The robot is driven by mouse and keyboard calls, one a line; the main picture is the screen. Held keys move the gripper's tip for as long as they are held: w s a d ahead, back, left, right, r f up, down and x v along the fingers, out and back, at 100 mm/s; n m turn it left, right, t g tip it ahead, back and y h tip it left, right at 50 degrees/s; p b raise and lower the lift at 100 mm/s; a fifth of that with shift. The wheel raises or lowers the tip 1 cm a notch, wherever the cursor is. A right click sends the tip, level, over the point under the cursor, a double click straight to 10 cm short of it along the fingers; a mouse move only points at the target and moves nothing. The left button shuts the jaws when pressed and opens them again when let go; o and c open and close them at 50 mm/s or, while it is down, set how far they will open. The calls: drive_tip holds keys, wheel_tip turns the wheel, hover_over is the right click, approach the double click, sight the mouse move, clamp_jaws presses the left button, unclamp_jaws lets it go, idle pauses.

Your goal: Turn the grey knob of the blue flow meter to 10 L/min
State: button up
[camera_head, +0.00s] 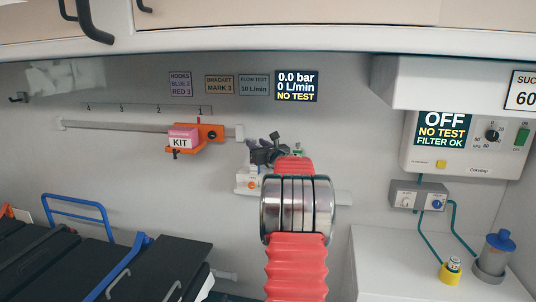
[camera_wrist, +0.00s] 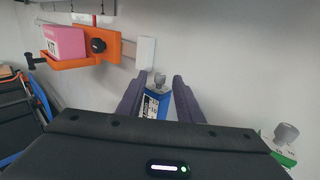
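The blue flow meter (camera_wrist: 157,104) is on the wall in the wrist view, with its grey knob (camera_wrist: 159,80) at its top end. My gripper (camera_wrist: 156,86) is open, its two dark fingers on either side of the meter and knob, with gaps between. I cannot tell how deep the fingertips reach relative to the knob. In the head view my red arm hides the blue meter, and the dark gripper (camera_head: 266,155) shows only partly at the wall. The wall display (camera_head: 296,86) reads 0.0 bar, 0 L/min, NO TEST.
A green flow meter (camera_wrist: 281,152) with a grey knob is to the right. An orange bracket (camera_head: 209,132) holding a pink KIT box (camera_head: 183,138) is on the rail to the left. A sign (camera_head: 254,85) reads FLOW TEST 10 L/min. A suction unit (camera_head: 462,138) hangs at right.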

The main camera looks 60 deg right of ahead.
drive_tip(key=v, duration=1)
drive_tip(key=shift+s+a, duration=0.2)
drive_tip(key=shift+s, duration=0.15)
idle(0.3)
